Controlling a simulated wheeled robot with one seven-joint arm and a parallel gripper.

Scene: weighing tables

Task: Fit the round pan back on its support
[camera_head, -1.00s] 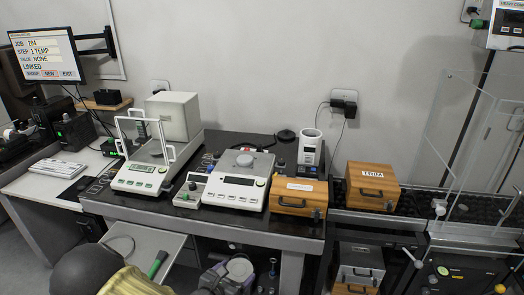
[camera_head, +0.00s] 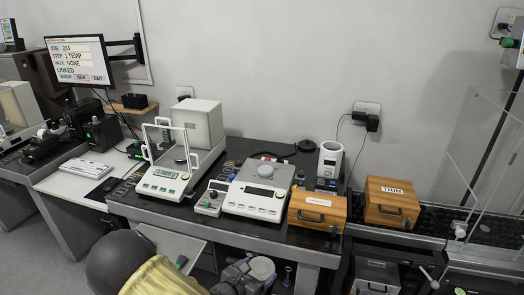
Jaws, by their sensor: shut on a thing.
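A pale round pan (camera_head: 263,267) shows low in the middle of the head view, in front of the table's front edge. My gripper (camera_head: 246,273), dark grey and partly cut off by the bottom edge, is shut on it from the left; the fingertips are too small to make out. The pan is apart from this balance, nearer the camera.
A balance with a clear draft shield (camera_head: 163,183) stands to the left. A wooden case (camera_head: 317,210) stands close on the right, with a white cylindrical device (camera_head: 329,160) behind it. A small control box (camera_head: 212,198) sits beside the middle balance. An open drawer (camera_head: 165,240) juts out at lower left.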

